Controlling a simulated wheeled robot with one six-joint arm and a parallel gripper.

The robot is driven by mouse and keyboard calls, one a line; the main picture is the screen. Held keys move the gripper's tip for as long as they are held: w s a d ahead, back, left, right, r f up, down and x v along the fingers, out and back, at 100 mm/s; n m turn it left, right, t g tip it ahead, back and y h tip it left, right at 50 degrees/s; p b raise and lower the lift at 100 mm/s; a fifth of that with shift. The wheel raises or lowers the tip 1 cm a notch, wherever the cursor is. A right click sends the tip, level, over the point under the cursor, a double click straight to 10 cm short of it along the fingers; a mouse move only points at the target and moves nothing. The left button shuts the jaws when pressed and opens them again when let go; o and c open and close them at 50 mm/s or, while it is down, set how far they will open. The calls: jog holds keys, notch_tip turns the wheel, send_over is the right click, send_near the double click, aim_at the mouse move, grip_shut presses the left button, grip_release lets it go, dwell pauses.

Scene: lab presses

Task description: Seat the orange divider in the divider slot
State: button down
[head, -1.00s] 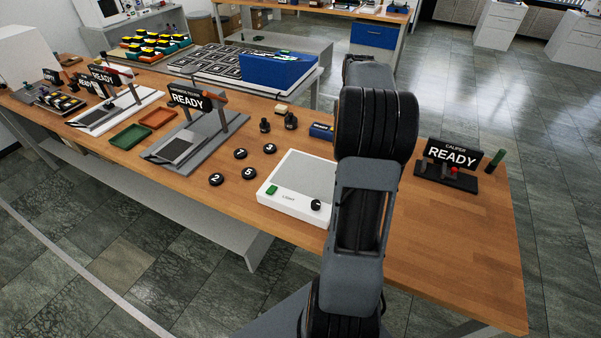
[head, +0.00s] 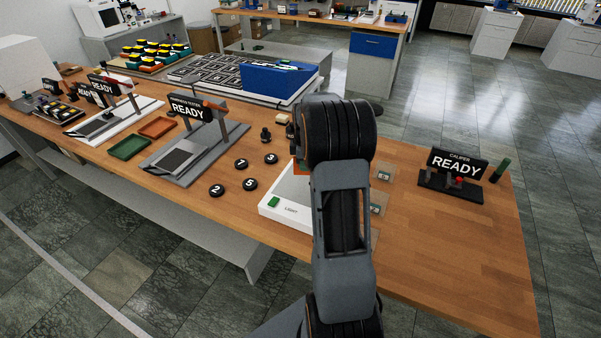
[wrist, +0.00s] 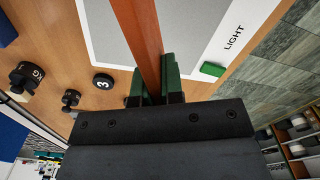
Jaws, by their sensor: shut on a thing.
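The orange divider (wrist: 138,40) is a long flat strip. In the wrist view it stands between the green fingers of my gripper (wrist: 156,88), which is shut on it, and reaches out of the top of the picture. It is over the white light box (wrist: 100,35). In the head view my arm hides my gripper and most of the divider; only a small orange sliver (head: 297,170) shows beside my arm, above the light box (head: 283,205). I cannot make out the divider slot in either view.
Numbered black discs (head: 217,191) and dark weights (head: 266,135) lie left of the light box. The READY stands (head: 190,107) are farther left, and the caliper sign (head: 457,165) is at right. A blue bin (head: 280,82) stands behind. The right front tabletop is clear.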

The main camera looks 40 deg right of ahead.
aim_at(300, 173)
jog(key=shift+w+a+f, duration=0.35)
jog(key=shift+a+f, duration=0.15)
jog(key=shift+f, duration=0.15)
jog(key=f, duration=0.3)
jog(key=shift+w+a+p, duration=0.15)
jog(key=shift+a+p, duration=0.15)
jog(key=shift+p, duration=0.1)
jog(key=shift+f, duration=0.45)
